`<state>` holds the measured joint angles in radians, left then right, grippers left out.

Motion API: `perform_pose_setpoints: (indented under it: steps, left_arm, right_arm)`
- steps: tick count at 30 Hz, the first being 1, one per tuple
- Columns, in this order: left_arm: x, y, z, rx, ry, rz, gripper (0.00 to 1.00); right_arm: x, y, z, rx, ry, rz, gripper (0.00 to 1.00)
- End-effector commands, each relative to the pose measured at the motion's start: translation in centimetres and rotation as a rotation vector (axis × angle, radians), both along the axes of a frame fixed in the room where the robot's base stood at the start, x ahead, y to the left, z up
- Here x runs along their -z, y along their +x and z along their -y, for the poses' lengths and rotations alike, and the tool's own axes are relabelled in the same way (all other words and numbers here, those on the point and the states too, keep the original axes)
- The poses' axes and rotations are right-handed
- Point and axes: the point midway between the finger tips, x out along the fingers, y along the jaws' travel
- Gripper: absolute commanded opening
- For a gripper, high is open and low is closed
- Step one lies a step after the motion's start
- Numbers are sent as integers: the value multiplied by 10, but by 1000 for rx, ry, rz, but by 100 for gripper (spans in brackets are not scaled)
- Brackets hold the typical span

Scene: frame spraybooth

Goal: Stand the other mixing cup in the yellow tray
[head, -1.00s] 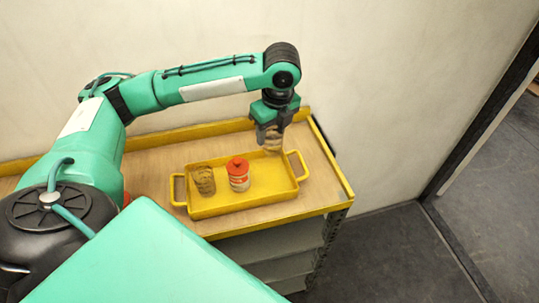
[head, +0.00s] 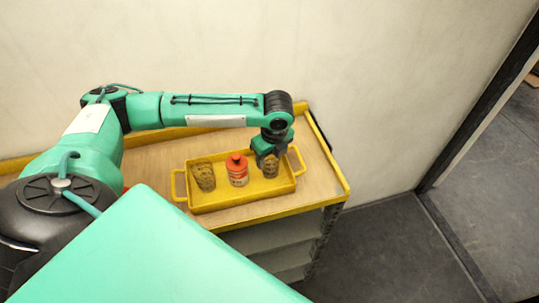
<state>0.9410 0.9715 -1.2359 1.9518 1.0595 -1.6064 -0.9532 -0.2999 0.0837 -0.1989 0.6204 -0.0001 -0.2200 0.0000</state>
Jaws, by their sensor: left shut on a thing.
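The yellow tray (head: 235,201) lies on the cart top, with a handle at each end. One mixing cup (head: 204,177), brownish and stained, stands in its left part. My left gripper (head: 268,160) points down over the tray's right part. It is shut on the other mixing cup (head: 271,169), which is upright and low in the tray. The gripper's fingers hide part of this cup, and I cannot tell whether its base touches the tray floor. My right gripper is not in view.
A container with a red lid (head: 237,169) stands in the tray between the two cups. The wooden cart top (head: 150,168) has a raised yellow edge. A pale wall is behind it. Open grey floor (head: 380,250) lies to the right.

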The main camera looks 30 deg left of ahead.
Motion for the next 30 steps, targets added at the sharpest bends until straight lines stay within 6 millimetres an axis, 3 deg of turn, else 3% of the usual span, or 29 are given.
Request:
perform_pose_setpoints:
  steps: [3, 4, 7, 19, 23, 30]
  left_arm:
    - [2, 0, 0, 0, -1, -1, 28]
    - [2, 0, 0, 0, 0, 0, 53]
    - [2, 0, 0, 0, 0, 0, 71]
    - [-5, 1, 1, 0, -1, 4, 71]
    - [-25, 0, 4, 1, -1, 6, 71]
    - [-78, -2, 12, 2, -2, 6, 71]
  right_arm:
    - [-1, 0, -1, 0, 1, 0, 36]
    - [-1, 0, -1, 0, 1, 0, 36]
    - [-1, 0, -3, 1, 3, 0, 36]
    - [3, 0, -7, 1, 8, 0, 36]
    - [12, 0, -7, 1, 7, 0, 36]
    - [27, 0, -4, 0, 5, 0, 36]
